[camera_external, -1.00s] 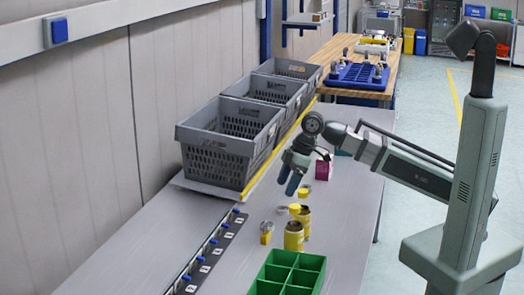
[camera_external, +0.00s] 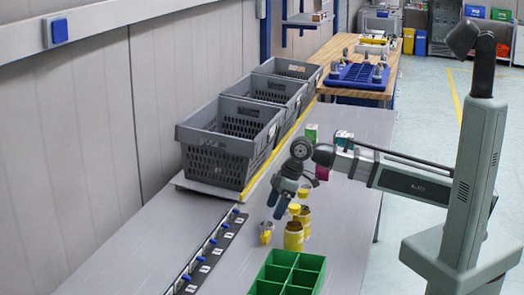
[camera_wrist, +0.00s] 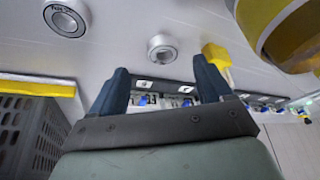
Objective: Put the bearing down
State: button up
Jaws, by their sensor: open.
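Two metal ring bearings lie flat and apart on the grey table in the wrist view: one (camera_wrist: 68,18) at the upper left and one (camera_wrist: 162,47) near the upper middle. My gripper (camera_wrist: 162,82) is open, with two dark blue fingers and nothing between them. The bearings lie beyond the fingertips, apart from them. In the external view my gripper (camera_external: 278,206) points down low over the table, just left of the yellow cans (camera_external: 294,236). It hides part of the table there, so I cannot clearly pick out the bearings in that view.
Grey crates (camera_external: 216,152) line the left. A strip with blue pegs (camera_external: 208,250) runs along the front left. A green divided tray (camera_external: 289,272) stands at the front. The right table edge is clear.

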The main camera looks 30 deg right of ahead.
aim_at(270, 224)
jog(key=shift+s+x, duration=0.15)
jog(key=shift+x, duration=1.15)
jog(key=shift+s+x, duration=0.1)
jog(key=shift+x, duration=1.2)
jog(key=shift+a, duration=0.15)
jog(key=c, duration=1.3)
notch_tip(270, 224, up, 10)
